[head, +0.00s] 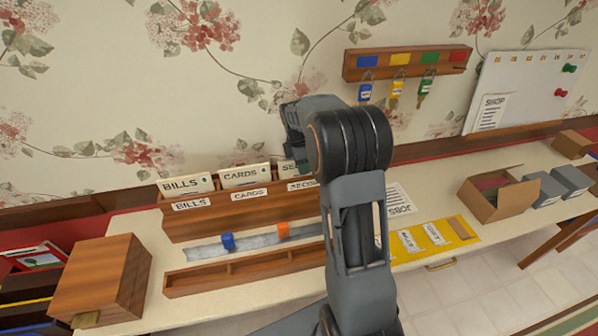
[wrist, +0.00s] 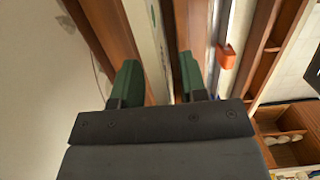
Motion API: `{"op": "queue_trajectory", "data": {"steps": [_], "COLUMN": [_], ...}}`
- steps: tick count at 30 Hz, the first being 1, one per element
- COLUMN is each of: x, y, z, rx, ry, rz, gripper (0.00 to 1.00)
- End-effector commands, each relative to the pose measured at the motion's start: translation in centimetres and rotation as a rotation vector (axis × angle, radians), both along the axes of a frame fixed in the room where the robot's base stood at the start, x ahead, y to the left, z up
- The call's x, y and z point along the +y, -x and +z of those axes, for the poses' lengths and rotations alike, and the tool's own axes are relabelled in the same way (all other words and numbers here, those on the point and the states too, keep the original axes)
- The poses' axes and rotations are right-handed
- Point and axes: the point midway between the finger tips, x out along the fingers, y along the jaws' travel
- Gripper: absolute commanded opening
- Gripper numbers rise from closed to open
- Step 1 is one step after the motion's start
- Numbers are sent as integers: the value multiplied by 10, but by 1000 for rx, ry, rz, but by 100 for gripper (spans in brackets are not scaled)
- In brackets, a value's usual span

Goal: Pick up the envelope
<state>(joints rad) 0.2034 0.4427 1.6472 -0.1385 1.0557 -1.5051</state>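I cannot single out an envelope for certain. A wooden sorter (head: 240,208) stands against the wall with upright white cards lettered BILLS (head: 187,184) and CARDS (head: 244,174), and a third one partly hidden behind my arm. My gripper (head: 296,150) is over the sorter's right part, its fingers mostly hidden in the head view. In the wrist view my gripper (wrist: 158,78) has its two green fingertips apart, one each side of thin upright pale edges (wrist: 158,35). Whether the fingers touch these edges I cannot tell.
A grey rail with a blue clip (head: 228,241) and an orange clip (head: 283,231) lies before the sorter, with a shallow wooden tray (head: 222,276) nearer. A wooden box (head: 102,277) stands left; an open carton (head: 497,197) stands right. A key rack (head: 405,62) hangs above.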

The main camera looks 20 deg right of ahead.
Motion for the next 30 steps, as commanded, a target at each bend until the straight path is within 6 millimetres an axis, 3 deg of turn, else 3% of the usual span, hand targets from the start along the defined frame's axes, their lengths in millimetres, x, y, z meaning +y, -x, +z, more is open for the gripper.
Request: {"op": "queue_trajectory", "data": {"steps": [5,18,30], "x": [0,0,0], "y": [0,0,-1], "z": [0,0,4], "rx": [0,-1,-3], "ry": [0,0,1], "rz": [0,1,1], "gripper": [39,0,0]}}
